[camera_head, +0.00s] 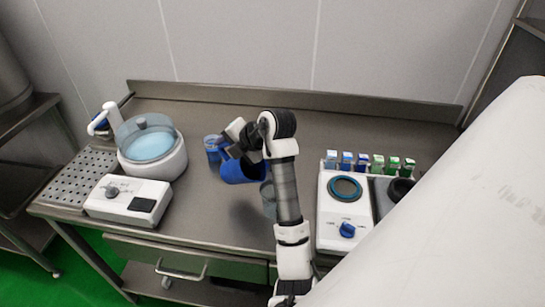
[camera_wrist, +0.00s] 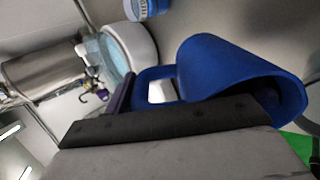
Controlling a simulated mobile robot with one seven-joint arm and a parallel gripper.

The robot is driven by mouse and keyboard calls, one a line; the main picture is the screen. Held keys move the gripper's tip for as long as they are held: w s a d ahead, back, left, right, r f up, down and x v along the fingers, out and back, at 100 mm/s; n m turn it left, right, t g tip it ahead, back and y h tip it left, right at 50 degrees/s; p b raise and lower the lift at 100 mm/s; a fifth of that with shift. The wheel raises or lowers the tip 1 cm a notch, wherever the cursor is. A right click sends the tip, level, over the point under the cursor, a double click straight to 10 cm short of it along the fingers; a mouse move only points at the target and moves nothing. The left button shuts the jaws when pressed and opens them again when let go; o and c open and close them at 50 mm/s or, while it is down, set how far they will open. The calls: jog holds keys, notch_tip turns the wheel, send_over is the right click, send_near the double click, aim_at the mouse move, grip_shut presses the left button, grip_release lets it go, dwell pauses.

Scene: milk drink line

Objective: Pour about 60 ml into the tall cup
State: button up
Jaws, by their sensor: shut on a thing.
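My gripper (camera_head: 243,139) is shut on the handle of a blue jug (camera_head: 241,171), which hangs tilted above the steel counter. In the wrist view the jug (camera_wrist: 235,68) fills the right side, with its handle (camera_wrist: 155,86) at the jaws and its dark mouth toward the lower right. Its contents are not visible. A grey, see-through cup (camera_head: 267,198) is partly hidden behind my arm, just right of the jug. I cannot tell for certain which is the tall cup, and no stream of liquid shows.
A white round machine with a clear lid (camera_head: 150,150) and a white control box (camera_head: 128,199) stand at the left. The counter's back middle (camera_head: 260,103) is clear.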

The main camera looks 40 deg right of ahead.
aim_at(227, 155)
jog(key=shift+s+d+r+t, duration=0.1)
jog(key=shift+s+r+t, duration=0.1)
jog(key=shift+r+t, duration=0.3)
jog(key=shift+s+r+t, duration=0.2)
jog(key=shift+r+t, duration=0.2)
jog(key=shift+t, duration=0.1)
jog(key=shift+s+d+r+y, duration=0.1)
jog(key=shift+s+y, duration=0.15)
jog(key=shift+y, duration=0.05)
dwell(0.4)
jog(key=shift+s+r+t+b, duration=0.3)
jog(key=shift+r+t+b, duration=0.1)
jog(key=shift+t, duration=0.1)
dwell(1.3)
jog(key=w+f+g, duration=0.2)
jog(key=f+g, duration=0.1)
jog(key=f+g+h, duration=0.1)
jog(key=f+g, duration=0.1)
jog(key=shift+w+a+p, duration=0.3)
jog(key=shift+w+p, duration=0.1)
jog(key=shift+w+f, duration=0.25)
jog(key=shift+a, duration=0.1)
dwell(1.3)
